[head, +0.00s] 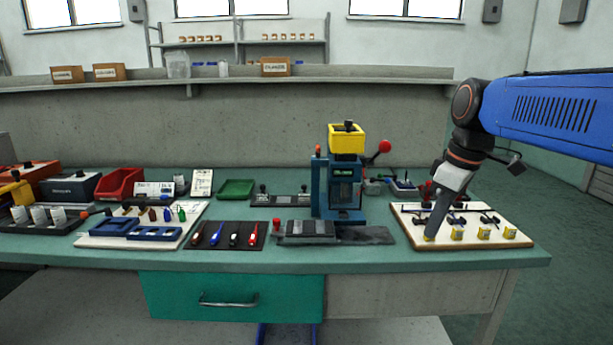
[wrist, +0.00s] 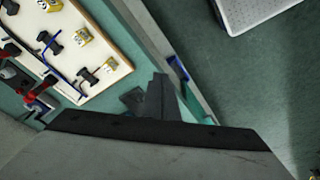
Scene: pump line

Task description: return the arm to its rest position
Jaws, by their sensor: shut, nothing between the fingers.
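My arm (head: 545,108) is blue and reaches in from the right edge of the head view. It bends down at a dark elbow to my pale grey gripper (head: 433,228), which points down over the left part of a light board (head: 518,240) on the bench. In the wrist view my gripper (wrist: 160,82) shows as dark fingers, shut together with nothing between them. Whether the fingertips touch the board or the parts on it, I cannot tell.
The board carries several yellow blocks (head: 483,232) and dark clamps. A blue press (head: 342,185) with a yellow top and red knob stands left of my gripper. Trays and tools fill the bench (head: 400,262) leftwards. Open floor (head: 560,215) lies right of the bench.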

